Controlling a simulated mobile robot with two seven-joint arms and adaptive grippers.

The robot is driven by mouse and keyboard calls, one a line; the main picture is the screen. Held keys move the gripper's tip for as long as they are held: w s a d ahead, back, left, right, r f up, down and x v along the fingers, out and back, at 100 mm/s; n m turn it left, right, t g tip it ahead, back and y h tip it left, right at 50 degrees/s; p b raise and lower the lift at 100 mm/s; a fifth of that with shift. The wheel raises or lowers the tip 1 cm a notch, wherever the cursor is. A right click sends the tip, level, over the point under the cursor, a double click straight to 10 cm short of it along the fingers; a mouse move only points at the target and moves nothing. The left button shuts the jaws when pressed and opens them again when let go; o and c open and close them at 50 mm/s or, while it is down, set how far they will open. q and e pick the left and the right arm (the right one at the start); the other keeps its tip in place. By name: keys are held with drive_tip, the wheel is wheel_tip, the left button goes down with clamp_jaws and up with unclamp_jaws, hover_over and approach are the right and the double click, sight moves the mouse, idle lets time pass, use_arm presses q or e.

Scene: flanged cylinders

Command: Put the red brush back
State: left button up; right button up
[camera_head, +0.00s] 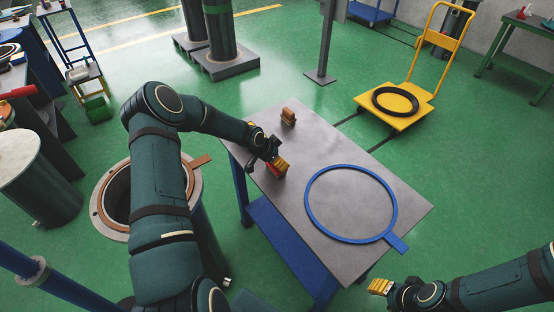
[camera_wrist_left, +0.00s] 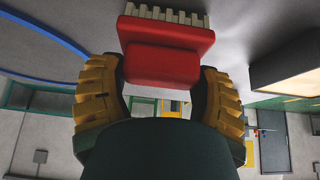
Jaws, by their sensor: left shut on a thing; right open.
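The red brush (camera_wrist_left: 165,60) has a red back and pale bristles. My left gripper (camera_head: 278,163) is shut on it, with a yellow ribbed finger on each side in the left wrist view. In the head view the red brush (camera_head: 274,172) shows only partly beneath the fingers, over the left part of the grey table (camera_head: 335,258). Its bristles face the table top; I cannot tell if they touch it. My right gripper (camera_head: 380,287) is open and empty at the lower right, beyond the table's front edge.
A brown brush-like block (camera_head: 288,116) stands on the table behind my left gripper. A flat blue ring (camera_head: 308,193) with a tab covers much of the table's right half. An open flanged cylinder (camera_head: 98,207) stands left of the table. A yellow cart (camera_head: 400,121) stands behind.

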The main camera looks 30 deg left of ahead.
use_arm(q)
drive_tip(key=shift+f, duration=0.1)
drive_tip(key=o, duration=1.3)
drive_tip(key=shift+c, duration=0.2)
